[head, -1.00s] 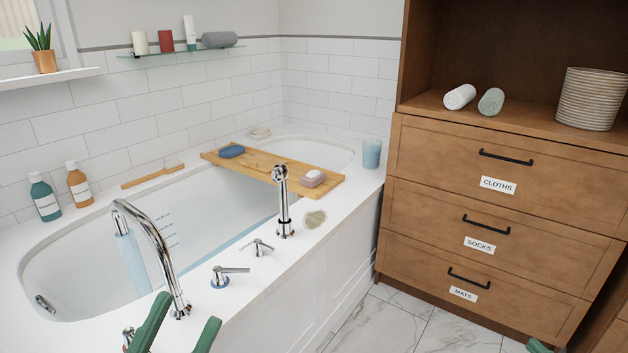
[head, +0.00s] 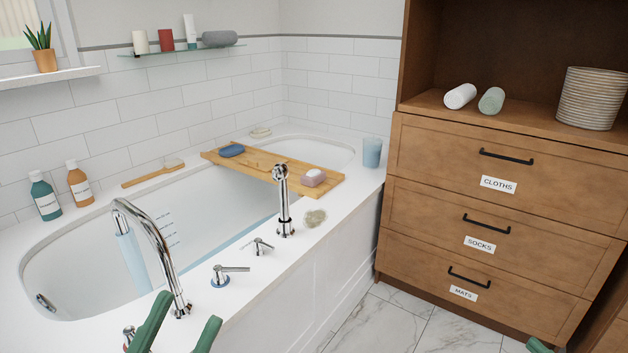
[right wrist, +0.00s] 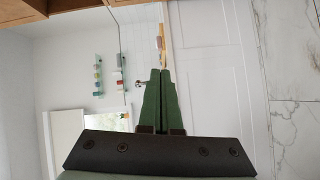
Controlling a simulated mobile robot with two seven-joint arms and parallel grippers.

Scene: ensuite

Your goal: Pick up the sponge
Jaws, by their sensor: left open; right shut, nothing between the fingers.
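A small rough beige-green lump, which looks like the sponge (head: 315,218), lies on the near rim of the bathtub (head: 345,200), right of the shower handset (head: 281,200). My left gripper (head: 188,308) is open and empty at the bottom of the head view, in front of the tall tap and well short of the sponge. Only a green tip of my right gripper (head: 538,346) shows at the bottom right of the head view. In the right wrist view its fingers (right wrist: 161,72) are together with nothing between them.
A chrome tap (head: 155,245) and levers (head: 230,275) stand between my left gripper and the sponge. A wooden board (head: 270,167) across the tub holds a blue item (head: 232,150) and pink soap (head: 313,177). A wooden drawer unit (head: 490,220) stands right; marble floor lies between.

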